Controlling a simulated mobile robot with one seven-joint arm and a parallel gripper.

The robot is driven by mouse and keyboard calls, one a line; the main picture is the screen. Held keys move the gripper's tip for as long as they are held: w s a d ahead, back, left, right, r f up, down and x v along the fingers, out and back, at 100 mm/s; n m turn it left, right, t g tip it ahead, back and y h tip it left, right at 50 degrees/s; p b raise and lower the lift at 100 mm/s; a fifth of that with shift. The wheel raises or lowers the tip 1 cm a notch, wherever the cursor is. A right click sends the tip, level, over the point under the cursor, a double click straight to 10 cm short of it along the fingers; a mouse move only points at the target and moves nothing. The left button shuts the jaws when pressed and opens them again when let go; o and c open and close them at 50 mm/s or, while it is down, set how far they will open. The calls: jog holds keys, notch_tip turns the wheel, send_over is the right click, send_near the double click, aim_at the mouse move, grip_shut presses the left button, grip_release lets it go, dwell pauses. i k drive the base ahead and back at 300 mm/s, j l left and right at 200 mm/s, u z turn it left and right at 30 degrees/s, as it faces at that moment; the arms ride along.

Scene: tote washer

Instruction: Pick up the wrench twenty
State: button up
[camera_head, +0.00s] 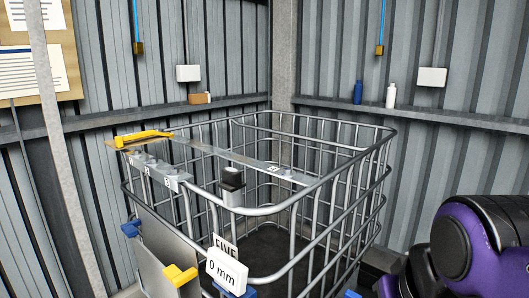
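I cannot make out a wrench marked twenty for certain. A grey metal rack (157,171) with small dark-marked labels is fixed at the left rim of a wire cage (262,210); the markings are too small to read surely. A yellow bar-shaped object (143,137) lies at the cage's back left corner, and I cannot tell what it is. My gripper is out of view; only a purple and black part of my arm shows at the lower right.
A white sign reading "FIVE" and "0 mm" (227,272) is at the cage's front. A dark-topped block (232,184) sits at the left rim. A flat grey bar (235,158) spans the cage. A blue bottle (358,92) and a white bottle (391,95) stand on the wall ledge.

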aim_at(119, 140)
jog(key=k+j, duration=0.1)
jog(key=j, duration=0.2)
jog(key=k+j, duration=0.1)
jog(key=j, duration=0.25)
jog(key=k+j, duration=0.1)
jog(key=j, duration=0.2)
jog(key=j+z, duration=0.15)
jog(key=j, duration=0.7)
jog(key=i+j, duration=0.15)
jog(key=j, duration=0.25)
jog(key=i+j+z, duration=0.1)
jog(key=j, duration=0.35)
jog(key=i+j, duration=0.15)
jog(key=j, duration=0.25)
jog(key=i+j+z, duration=0.1)
jog(key=j, duration=0.35)
jog(key=i+j, duration=0.25)
jog(key=j, duration=0.15)
jog(key=i+j+z, duration=0.1)
jog(key=j, duration=0.3)
jog(key=i+j, duration=0.55)
jog(key=j, duration=0.25)
jog(key=l+z, duration=0.05)
